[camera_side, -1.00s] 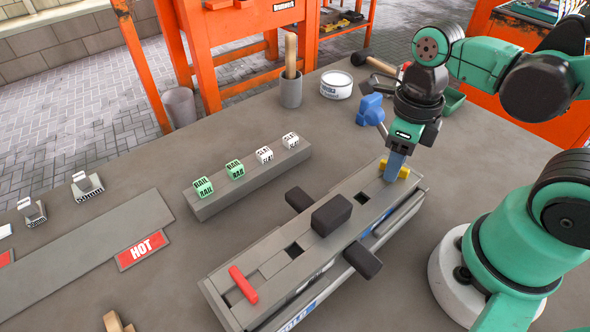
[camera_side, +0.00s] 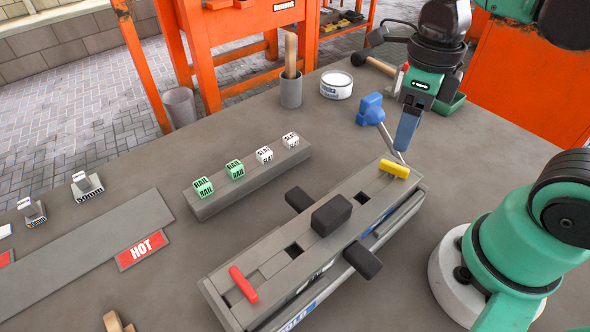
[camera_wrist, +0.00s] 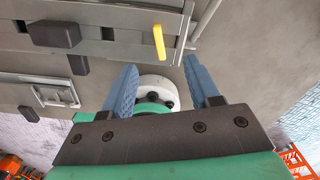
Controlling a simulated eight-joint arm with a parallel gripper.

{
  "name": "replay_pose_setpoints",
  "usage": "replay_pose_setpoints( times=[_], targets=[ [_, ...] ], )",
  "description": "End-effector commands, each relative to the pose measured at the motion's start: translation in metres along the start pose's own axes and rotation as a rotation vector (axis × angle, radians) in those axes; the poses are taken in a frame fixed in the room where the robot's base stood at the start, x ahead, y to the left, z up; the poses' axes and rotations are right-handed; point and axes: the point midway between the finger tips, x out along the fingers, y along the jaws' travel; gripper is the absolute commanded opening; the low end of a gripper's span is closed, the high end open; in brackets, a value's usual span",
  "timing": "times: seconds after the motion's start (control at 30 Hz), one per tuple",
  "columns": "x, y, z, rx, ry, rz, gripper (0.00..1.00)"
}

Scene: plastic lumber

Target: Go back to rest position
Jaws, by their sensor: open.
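My gripper (camera_side: 408,130) is above the table beyond the far right end of the grey mold (camera_side: 270,265), clear of it. In the wrist view my gripper (camera_wrist: 160,85) shows its two blue fingers spread apart with nothing held between them. A yellow handle (camera_side: 394,169) sits on the mold's right end; it also shows in the wrist view (camera_wrist: 159,42), in front of the fingers and apart from them. A red handle (camera_side: 243,284) lies on the mold's left end. Dark knobs, one a block (camera_side: 331,214), stand on and beside the mold.
A grey bar (camera_side: 250,183) carries green and white lettered cubes. A blue-headed tool (camera_side: 371,109) stands near my gripper. A cup (camera_side: 291,92), a white tin (camera_side: 336,85) and a mallet (camera_side: 375,64) are at the back. A HOT plate (camera_side: 142,250) lies left.

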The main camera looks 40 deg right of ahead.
Motion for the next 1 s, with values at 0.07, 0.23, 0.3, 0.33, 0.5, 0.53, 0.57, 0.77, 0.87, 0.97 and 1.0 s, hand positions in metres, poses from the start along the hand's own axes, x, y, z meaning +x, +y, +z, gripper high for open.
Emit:
replay_pose_setpoints(
  times=[0.07, 0.23, 0.3, 0.33, 0.5, 0.53, 0.57, 0.77, 0.87, 0.97, 1.0],
  targets=[
    [-0.004, 0.000, 0.000, 0.000, 0.000, 0.000, 0.55],
    [-0.006, 0.000, 0.000, 0.000, 0.000, 0.000, 0.55],
    [-0.006, 0.000, 0.000, 0.000, 0.000, 0.000, 0.55],
    [-0.006, 0.000, 0.000, 0.000, 0.000, 0.000, 0.55],
    [-0.004, -0.001, 0.003, -0.101, -0.021, -0.008, 0.55],
    [-0.003, -0.001, 0.004, -0.152, -0.031, -0.013, 0.55],
    [-0.002, -0.002, 0.006, -0.216, -0.044, -0.020, 0.55],
    [0.007, -0.008, 0.025, -0.852, -0.145, -0.132, 0.55],
    [0.010, -0.011, 0.034, -1.202, -0.175, -0.228, 0.55],
    [0.012, -0.014, 0.044, -1.548, -0.177, -0.343, 0.55],
    [0.013, -0.015, 0.048, -1.686, -0.170, -0.395, 0.55]
  ],
)
